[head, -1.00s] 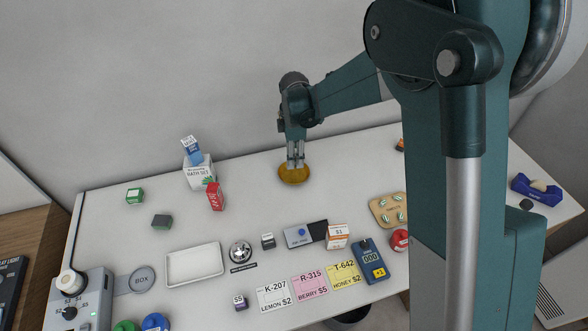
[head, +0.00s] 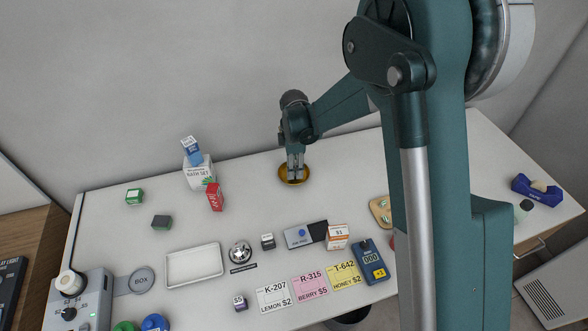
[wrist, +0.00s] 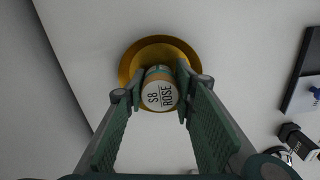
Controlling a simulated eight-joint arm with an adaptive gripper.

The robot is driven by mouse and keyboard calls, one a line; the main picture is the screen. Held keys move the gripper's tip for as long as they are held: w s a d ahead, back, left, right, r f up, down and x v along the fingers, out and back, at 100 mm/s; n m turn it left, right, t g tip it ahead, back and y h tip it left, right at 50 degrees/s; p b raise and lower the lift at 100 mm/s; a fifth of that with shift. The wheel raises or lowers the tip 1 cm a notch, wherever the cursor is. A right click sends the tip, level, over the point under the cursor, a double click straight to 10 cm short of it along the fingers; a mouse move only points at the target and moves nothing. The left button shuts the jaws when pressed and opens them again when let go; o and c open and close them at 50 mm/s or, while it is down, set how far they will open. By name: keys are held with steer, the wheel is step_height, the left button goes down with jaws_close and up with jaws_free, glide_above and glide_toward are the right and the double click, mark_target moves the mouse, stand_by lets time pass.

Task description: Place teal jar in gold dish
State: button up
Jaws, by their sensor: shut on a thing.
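The gold dish (head: 309,174) lies near the back middle of the counter. It also shows in the wrist view (wrist: 128,62). My gripper (head: 295,178) points down over the dish. In the wrist view my gripper (wrist: 160,90) is shut on a round jar (wrist: 160,96), one finger on each side. The jar's pale top reads "S8 ROSE"; only a narrow strip of its side shows, so its body colour is hard to tell. The jar appears within the dish's outline. Whether its base touches the dish is hidden.
A white box (head: 199,173) and a red carton (head: 215,197) stand left of the dish. A white tray (head: 194,263), a bell (head: 240,252) and several price cards (head: 310,285) lie nearer the front. A blue holder (head: 537,190) is far right. Counter around the dish is clear.

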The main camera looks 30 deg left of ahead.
steer(key=shift+f, duration=0.25)
steer(key=shift+f, duration=0.15)
steer(key=o, duration=0.7)
steer(key=shift+c, duration=0.2)
steer(key=shift+r, duration=0.2)
step_height(320, 180, up, 12)
stand_by(0.8)
stand_by(0.3)
